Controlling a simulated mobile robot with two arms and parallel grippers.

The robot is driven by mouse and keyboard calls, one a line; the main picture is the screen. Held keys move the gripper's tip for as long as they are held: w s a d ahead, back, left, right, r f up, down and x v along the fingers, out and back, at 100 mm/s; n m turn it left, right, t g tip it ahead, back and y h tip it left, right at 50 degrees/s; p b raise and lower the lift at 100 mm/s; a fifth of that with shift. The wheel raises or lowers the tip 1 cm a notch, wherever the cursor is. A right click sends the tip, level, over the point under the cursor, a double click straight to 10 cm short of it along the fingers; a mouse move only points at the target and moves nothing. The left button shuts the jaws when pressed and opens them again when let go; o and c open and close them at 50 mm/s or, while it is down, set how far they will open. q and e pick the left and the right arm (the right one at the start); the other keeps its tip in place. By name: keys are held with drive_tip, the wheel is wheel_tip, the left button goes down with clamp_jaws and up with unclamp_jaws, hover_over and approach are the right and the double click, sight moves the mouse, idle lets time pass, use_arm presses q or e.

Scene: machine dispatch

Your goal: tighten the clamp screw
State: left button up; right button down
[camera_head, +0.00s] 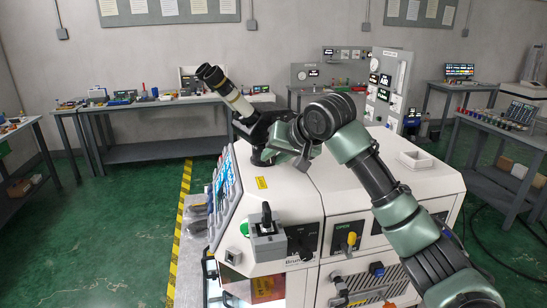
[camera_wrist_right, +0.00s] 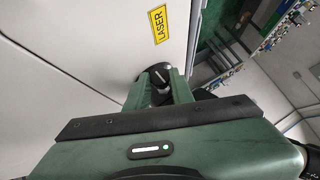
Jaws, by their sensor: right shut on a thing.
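A white laser machine (camera_head: 285,185) stands in front of me. A dark microscope head with two eyepieces (camera_head: 210,73) and a pale tube (camera_head: 238,101) rises from a black mount on its top. My right gripper (camera_head: 291,152) is at the right side of this mount, partly hidden by my own wrist. In the right wrist view its two green fingers (camera_wrist_right: 159,88) are on either side of a dark round knob (camera_wrist_right: 160,73), which looks like the clamp screw, and are shut on it. The knob's far side and its thread are hidden. My left gripper is not in view.
A grey block with a black lever (camera_head: 267,236) stands at the machine's front. A yellow knob (camera_head: 351,240) sits on the front panel. A white open tray (camera_head: 415,159) lies on top at the right. A yellow LASER label (camera_wrist_right: 172,21) is near the knob.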

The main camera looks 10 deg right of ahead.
drive_tip(key=shift+d+f+y, duration=0.1)
drive_tip(key=shift+y, duration=0.4)
drive_tip(key=shift+m, duration=0.3)
drive_tip(key=c, duration=1.2)
unclamp_jaws()
drive_tip(key=shift+w, duration=0.1)
drive_tip(key=shift+w+f, duration=0.1)
drive_tip(key=shift+w, duration=0.05)
drive_tip(key=b+v, duration=0.3)
drive_tip(key=v, duration=0.4)
drive_tip(key=shift+d+b, duration=0.1)
drive_tip(key=shift+b, duration=0.25)
drive_tip(key=shift+s+r, duration=0.2)
drive_tip(key=shift+s, duration=0.1)
